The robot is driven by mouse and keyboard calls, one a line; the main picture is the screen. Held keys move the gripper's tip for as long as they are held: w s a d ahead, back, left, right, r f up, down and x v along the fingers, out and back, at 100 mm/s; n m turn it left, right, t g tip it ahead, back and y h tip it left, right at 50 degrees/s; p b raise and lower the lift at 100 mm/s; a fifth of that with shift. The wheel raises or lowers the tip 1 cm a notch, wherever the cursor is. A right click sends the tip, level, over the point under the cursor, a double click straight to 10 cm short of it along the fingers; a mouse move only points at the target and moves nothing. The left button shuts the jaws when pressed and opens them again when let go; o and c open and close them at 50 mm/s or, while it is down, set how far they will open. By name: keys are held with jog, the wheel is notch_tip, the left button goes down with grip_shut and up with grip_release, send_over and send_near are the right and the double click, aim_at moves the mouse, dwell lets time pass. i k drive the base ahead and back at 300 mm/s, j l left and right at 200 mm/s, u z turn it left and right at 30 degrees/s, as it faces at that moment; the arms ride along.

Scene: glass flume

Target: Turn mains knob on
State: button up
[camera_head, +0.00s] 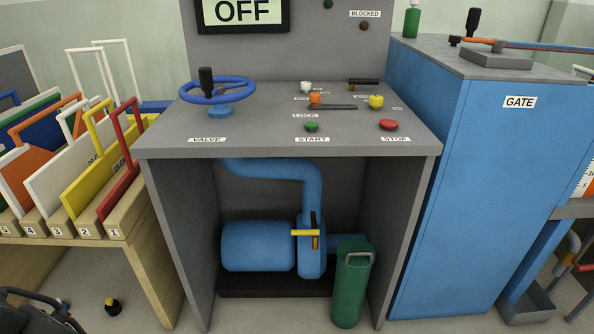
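A grey control console (250,130) stands in the middle of the camera_head view. Its top carries a small white knob (306,87), an orange knob (315,98) beside a flat dark bar, and a yellow knob (376,102). The small labels by these knobs are too blurred to read, so I cannot tell which is the mains knob. A display (242,12) above reads OFF. A black jointed part at the bottom left corner looks like my gripper (45,312), cut off by the frame. It is far from the console top, and its fingers cannot be made out.
A blue handwheel (217,91) marked VALVE, a green START button (311,126) and a red STOP button (388,124) share the console top. A blue GATE cabinet (500,170) stands right. Framed panels fill a wooden rack (152,245) at left. A green cylinder (351,285) stands below.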

aim_at(376, 101)
jog(key=i, duration=0.95)
jog(key=z, duration=0.05)
